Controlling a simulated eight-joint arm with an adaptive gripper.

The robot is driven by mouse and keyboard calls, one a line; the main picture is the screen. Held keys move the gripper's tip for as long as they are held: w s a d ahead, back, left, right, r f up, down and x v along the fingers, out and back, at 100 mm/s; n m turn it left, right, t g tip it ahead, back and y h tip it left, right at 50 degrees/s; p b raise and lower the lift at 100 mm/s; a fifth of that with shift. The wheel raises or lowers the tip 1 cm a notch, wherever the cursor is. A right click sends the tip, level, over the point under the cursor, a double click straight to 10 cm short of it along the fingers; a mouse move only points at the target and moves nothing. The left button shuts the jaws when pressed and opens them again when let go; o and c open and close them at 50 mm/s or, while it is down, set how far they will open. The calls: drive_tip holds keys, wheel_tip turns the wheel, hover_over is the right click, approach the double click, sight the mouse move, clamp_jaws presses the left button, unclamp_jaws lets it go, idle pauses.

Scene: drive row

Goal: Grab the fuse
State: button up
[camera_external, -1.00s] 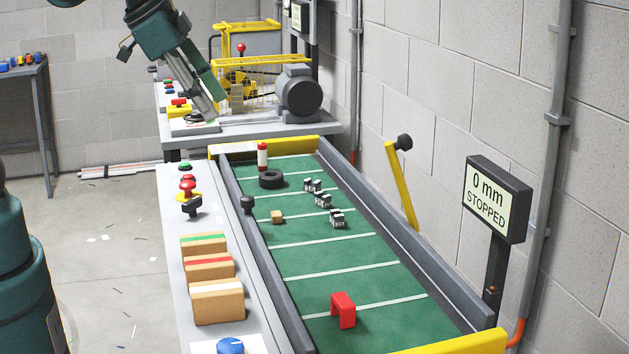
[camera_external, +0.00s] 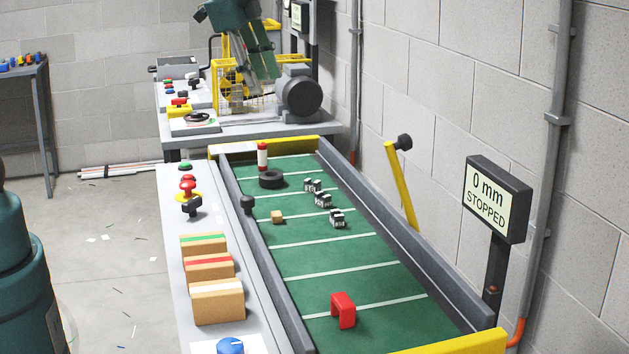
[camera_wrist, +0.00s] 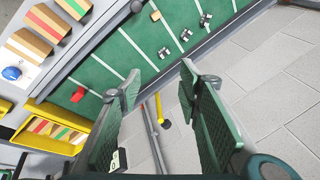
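A small upright cylinder with red ends and a white middle, which looks like the fuse (camera_external: 262,157), stands at the far end of the green belt (camera_external: 340,254). I cannot make it out in the wrist view. My gripper (camera_external: 260,79) is high up near the motor at the back, well above the fuse and apart from it. In the wrist view my gripper (camera_wrist: 160,74) is open, with nothing between its fingers.
A black ring (camera_external: 271,180) lies close to the fuse. Several black-and-white pieces (camera_external: 322,200), a tan cube (camera_external: 277,217) and a red block (camera_external: 343,311) are on the belt. Side rails border it. A yellow lever (camera_external: 401,187) rises at right. The display reads 0 mm, STOPPED.

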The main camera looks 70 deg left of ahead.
drive_tip(key=w+a+f+m+g, duration=0.1)
drive_tip(key=w+a+f+m, duration=0.2)
drive_tip(key=w+a, duration=0.5)
drive_tip(key=m+g+h+p, duration=0.1)
drive_tip(key=m+g, duration=0.2)
drive_tip(key=m, duration=0.5)
hover_over(262, 143)
drive_tip(key=f, duration=2.2)
drive_tip(key=shift+w+d+f, duration=0.1)
drive_tip(key=shift+w+d, duration=0.05)
drive_tip(key=shift+d, duration=0.2)
drive_tip(key=shift+a+f, duration=0.25)
drive_tip(key=shift+a, duration=0.05)
drive_tip(key=shift+f, duration=1.3)
drive_tip(key=shift+d+f, duration=0.1)
drive_tip(key=shift+f, duration=2.5)
